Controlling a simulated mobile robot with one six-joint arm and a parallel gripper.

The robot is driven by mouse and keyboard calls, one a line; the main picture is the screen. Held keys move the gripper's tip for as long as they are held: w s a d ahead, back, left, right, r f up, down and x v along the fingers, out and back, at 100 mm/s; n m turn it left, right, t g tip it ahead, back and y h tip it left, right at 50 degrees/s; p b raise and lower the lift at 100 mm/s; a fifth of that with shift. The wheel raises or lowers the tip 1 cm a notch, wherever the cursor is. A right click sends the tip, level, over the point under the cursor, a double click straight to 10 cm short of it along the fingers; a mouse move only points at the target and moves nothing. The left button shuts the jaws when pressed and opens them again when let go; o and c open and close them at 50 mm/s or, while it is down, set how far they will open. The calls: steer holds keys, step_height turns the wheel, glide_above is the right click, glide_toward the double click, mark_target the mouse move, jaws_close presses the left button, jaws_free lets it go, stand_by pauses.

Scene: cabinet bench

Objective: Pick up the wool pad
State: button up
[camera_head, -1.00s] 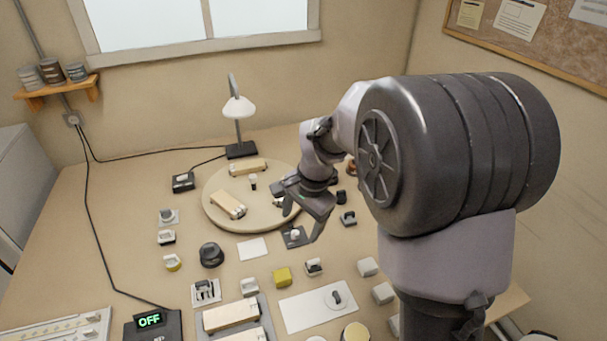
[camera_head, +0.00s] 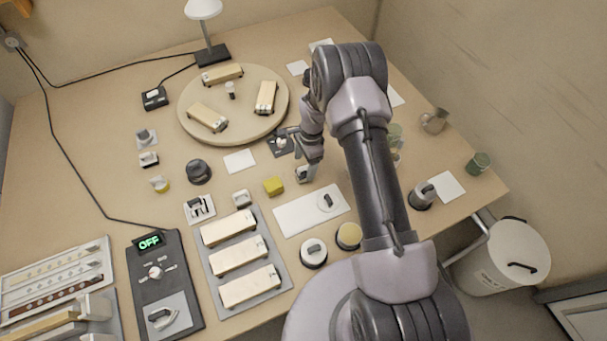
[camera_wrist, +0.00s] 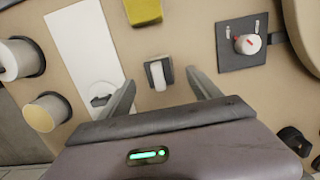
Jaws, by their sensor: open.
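My gripper (camera_head: 308,163) points down over the middle of the bench. It also shows in the wrist view (camera_wrist: 163,93), open, with nothing between its fingertips in contact. A small dark grey block with a white rounded strip on top (camera_wrist: 158,74) lies in the space ahead of and between the fingers. In the head view this block (camera_head: 301,177) is partly hidden by the gripper. No label marks the wool pad, so I cannot tell for sure whether it is this block or a white round pad with a dark grip (camera_head: 313,251).
A yellow block (camera_head: 273,186), a white sheet with a round grey piece (camera_head: 295,218) and a dark dial plate (camera_head: 281,144) lie close around the gripper. A yellow-topped round pad (camera_head: 349,235) is nearer. A round board (camera_head: 187,98) holds wooden blocks behind.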

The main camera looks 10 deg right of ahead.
mark_target(304, 167)
steer(key=f, duration=0.3)
steer(key=f+b, duration=0.1)
steer(key=shift+s+a+f, duration=0.15)
steer(key=shift+a+f, duration=0.05)
steer(key=shift+a, duration=0.1)
steer(key=shift+r, duration=0.15)
steer(key=shift+c, duration=0.4)
steer(key=c, duration=1.3)
steer(key=shift+c, duration=0.3)
steer(key=shift+r, duration=0.1)
steer(key=shift+r, duration=0.3)
steer(key=r+p, duration=0.1)
steer(key=r, duration=0.2)
steer(key=shift+s, duration=0.2)
steer(key=s, duration=1)
steer(key=s+d, duration=0.1)
steer(key=s, duration=0.4)
steer(key=shift+d+r, duration=0.1)
steer(key=shift+r, duration=0.3)
steer(key=shift+s+r+b, duration=0.2)
steer(key=shift+s+b, duration=0.1)
